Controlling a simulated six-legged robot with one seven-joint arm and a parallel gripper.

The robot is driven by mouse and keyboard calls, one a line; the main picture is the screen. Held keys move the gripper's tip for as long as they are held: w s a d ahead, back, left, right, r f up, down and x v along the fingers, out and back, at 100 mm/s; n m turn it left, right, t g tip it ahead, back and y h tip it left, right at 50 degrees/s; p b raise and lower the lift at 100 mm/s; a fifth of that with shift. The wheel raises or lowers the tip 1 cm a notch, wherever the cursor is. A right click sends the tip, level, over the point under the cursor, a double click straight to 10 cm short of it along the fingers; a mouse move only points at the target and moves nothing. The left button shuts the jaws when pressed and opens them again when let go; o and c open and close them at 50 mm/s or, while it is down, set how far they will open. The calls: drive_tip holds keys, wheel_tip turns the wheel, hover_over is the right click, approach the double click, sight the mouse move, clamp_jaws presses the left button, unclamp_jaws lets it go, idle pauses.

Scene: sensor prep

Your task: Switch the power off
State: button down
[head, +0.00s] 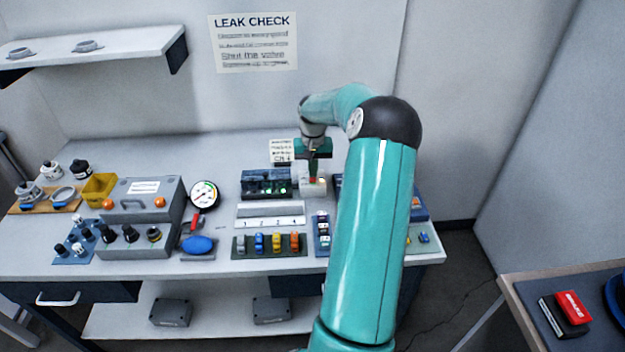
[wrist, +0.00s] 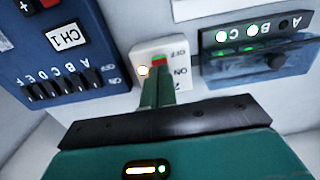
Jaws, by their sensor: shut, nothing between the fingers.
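The power switch is a small white box (head: 316,189) on the bench, with a red part at its front. In the wrist view the switch box (wrist: 172,47) shows upside-down OFF and ON labels, a red and green rocker (wrist: 158,60) and a glowing lamp (wrist: 143,71). My gripper (head: 313,178) is shut and empty, pointing down over the box. In the wrist view its fingertips (wrist: 158,80) overlap the rocker's lower edge; I cannot tell whether they touch it. The rocker is partly hidden by the fingers, so its position is unclear.
A dark box with green lights (head: 265,183) stands close left of the switch; it also shows in the wrist view (wrist: 262,62). A blue CH 1 panel with black switches (wrist: 62,52) stands on the other side. A gauge (head: 204,194) and coloured parts (head: 276,242) are on the bench.

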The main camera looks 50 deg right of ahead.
sight(312, 180)
drive_tip(key=shift+f, duration=1.05)
idle(0.5)
drive_tip(key=shift+r, duration=3.55)
drive_tip(key=shift+w+a+r, duration=0.1)
drive_tip(key=shift+a, duration=0.05)
drive_tip(key=w+a+r+n+h, duration=0.1)
drive_tip(key=a+r+n, duration=0.1)
drive_tip(key=a+r, duration=0.5)
drive_tip(key=a+r+n+t+h, duration=0.1)
drive_tip(key=a+r, duration=0.1)
drive_tip(key=a, duration=0.9)
drive_tip(key=w+a+r+n, duration=0.1)
drive_tip(key=a+r+n, duration=0.1)
drive_tip(key=a+r, duration=0.5)
drive_tip(key=s+a+n+t+y, duration=0.1)
drive_tip(key=s+a+n+t, duration=0.1)
drive_tip(key=s+a, duration=0.6)
drive_tip(key=s+a+n+t+y, duration=0.1)
drive_tip(key=s+a+n+t, duration=0.1)
drive_tip(key=s+a, duration=0.6)
drive_tip(key=a, duration=0.7)
drive_tip(key=shift+a+f+n+t, duration=0.2)
drive_tip(key=shift+f+n+t, duration=0.1)
drive_tip(key=shift+n, duration=0.1)
